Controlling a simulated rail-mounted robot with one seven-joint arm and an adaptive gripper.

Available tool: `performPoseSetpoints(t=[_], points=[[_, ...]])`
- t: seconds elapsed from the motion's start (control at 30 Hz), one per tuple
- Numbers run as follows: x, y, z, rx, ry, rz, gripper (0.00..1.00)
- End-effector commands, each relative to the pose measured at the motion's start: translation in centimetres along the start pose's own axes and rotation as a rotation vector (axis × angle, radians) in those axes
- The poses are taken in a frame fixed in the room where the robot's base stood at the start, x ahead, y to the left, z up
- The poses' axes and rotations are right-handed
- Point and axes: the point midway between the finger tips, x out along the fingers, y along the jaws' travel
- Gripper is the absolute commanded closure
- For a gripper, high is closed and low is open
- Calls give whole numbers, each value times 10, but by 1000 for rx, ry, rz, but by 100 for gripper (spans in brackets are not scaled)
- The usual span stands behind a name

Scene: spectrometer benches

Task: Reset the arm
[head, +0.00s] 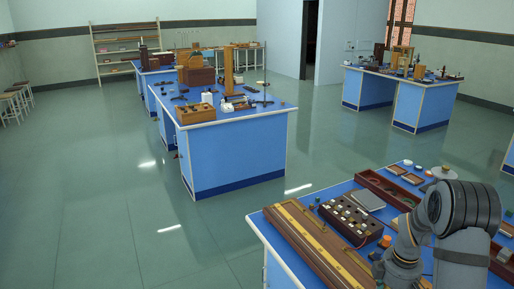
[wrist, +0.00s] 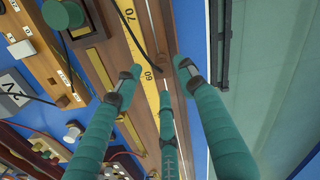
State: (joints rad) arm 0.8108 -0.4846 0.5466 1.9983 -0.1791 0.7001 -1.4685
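My gripper (wrist: 160,78) shows in the wrist view as several teal fingers spread apart, with nothing between them. It is above the near bench, over a wooden rail with a yellow scale (wrist: 148,75) marked 60 and 70. In the head view my grey arm (head: 462,215) is bent over the right part of the near bench (head: 262,226); the fingers cannot be made out there. The same long wooden rail (head: 312,245) lies along the bench's left edge in the head view.
A dark box with several knobs (head: 350,219), a grey plate (head: 367,200) and a long wooden tray (head: 388,189) lie close to my arm. A meter (wrist: 14,92) and wires show in the wrist view. Another blue bench (head: 240,155) stands behind; open floor (head: 100,220) lies left.

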Motion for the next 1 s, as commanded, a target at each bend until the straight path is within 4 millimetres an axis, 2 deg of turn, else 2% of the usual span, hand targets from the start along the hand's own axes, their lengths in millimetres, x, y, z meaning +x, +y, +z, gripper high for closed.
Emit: performPoseSetpoints(t=[0.1,0.3,0.83,1.0], points=[[19,-1,1,0,-1,-4,60],[35,0,0,1,1,0,60],[28,1,0,1,1,4,60],[5,2,-1,0,2,7,60]])
